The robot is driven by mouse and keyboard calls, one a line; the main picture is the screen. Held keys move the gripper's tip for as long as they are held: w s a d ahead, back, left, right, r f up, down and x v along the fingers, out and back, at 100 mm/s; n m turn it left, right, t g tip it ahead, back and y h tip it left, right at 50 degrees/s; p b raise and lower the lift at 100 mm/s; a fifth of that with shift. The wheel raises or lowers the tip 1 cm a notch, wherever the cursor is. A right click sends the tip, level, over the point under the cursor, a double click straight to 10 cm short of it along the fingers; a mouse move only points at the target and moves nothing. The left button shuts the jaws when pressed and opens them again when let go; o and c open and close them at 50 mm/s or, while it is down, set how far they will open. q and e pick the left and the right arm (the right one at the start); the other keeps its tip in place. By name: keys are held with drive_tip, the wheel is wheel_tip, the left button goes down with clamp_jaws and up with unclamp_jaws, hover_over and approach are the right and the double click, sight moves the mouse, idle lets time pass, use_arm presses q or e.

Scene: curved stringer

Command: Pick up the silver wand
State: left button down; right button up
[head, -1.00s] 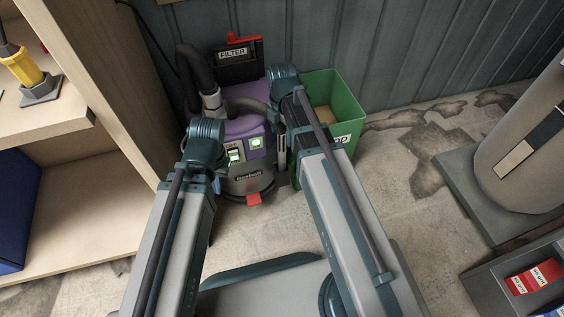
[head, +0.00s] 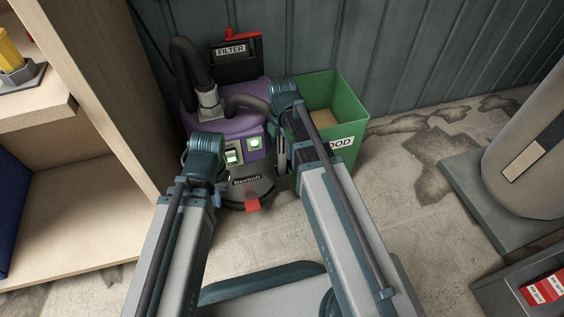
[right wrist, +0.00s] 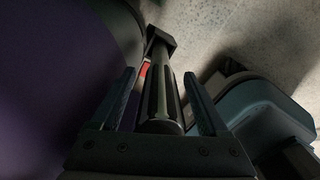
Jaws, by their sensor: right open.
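The silver wand (right wrist: 161,100) is a grey metallic cylinder in the right wrist view, with a dark block at its far end. It lies between the two fingers of my right gripper (right wrist: 158,76), which are open on either side of it with a gap on each side. In the head view my right arm reaches beside the purple vacuum (head: 258,150), and the wand is hard to make out there. My left arm ends in front of the vacuum's left side. Its gripper fingers are hidden behind the arm.
A green bin (head: 348,112) stands against the wall, right of the vacuum. A black filter box (head: 236,68) and dark hose (head: 185,62) rise behind. A wooden shelf (head: 95,200) is at left, a grey cylinder (head: 530,150) at right. Floor between is clear.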

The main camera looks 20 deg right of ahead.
clamp_jaws()
drive_tip(key=shift+r, duration=0.2)
idle(0.4)
